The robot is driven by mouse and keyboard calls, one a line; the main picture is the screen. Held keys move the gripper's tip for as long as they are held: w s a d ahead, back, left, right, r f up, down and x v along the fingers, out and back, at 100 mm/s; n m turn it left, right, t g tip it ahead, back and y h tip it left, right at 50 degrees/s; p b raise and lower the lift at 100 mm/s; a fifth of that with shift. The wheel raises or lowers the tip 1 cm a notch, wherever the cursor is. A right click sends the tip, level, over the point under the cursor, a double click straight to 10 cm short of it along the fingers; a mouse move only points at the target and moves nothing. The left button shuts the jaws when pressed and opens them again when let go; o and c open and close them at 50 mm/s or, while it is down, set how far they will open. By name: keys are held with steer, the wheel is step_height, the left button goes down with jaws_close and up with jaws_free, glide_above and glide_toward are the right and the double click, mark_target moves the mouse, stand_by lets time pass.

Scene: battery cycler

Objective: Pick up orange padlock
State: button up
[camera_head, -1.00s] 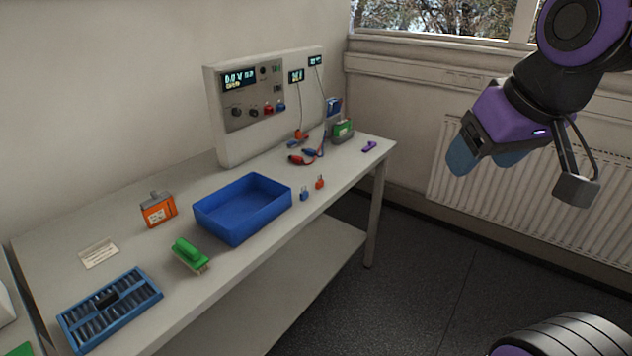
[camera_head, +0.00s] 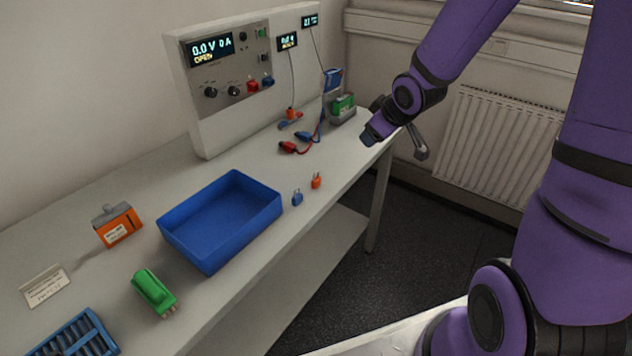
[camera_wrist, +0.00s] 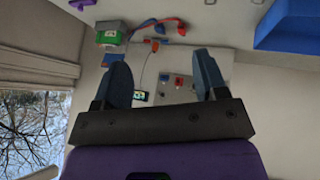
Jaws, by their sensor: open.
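The orange padlock (camera_head: 316,181) is small and stands near the table's front edge, right of the blue tray. A similar blue padlock (camera_head: 297,198) stands just left of it. My gripper (camera_head: 368,137) is over the right end of the table, to the right of and beyond the orange padlock, and apart from it. In the wrist view, my gripper's two blue-grey fingers (camera_wrist: 162,78) are spread, with nothing between them. I cannot make out the orange padlock for certain in the wrist view.
The blue tray (camera_head: 222,264) stands left of the padlocks. Red and blue clip leads (camera_head: 300,143) lie behind them, before the cycler panel (camera_head: 180,100). A green battery in a grey holder (camera_head: 343,108) stands at the far end. An orange battery pack (camera_head: 118,228) and green connector (camera_head: 153,290) stand left.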

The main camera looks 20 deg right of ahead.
steer(key=w+a+f+n+y, duration=0.1)
steer(key=w+a+f+y, duration=0.15)
steer(key=f, duration=0.75)
steer(key=t+y, duration=0.3)
steer(key=y, duration=0.2)
glide_toward(316, 178)
steer(key=shift+t, duration=0.3)
steer(key=shift+w+a+f, duration=1.15)
steer(key=shift+f, duration=0.1)
steer(key=shift+x, duration=2.9)
steer(key=shift+w+r, duration=0.15)
steer(key=c, duration=1.1)
steer(key=shift+o, duration=0.2)
steer(key=shift+r, duration=0.15)
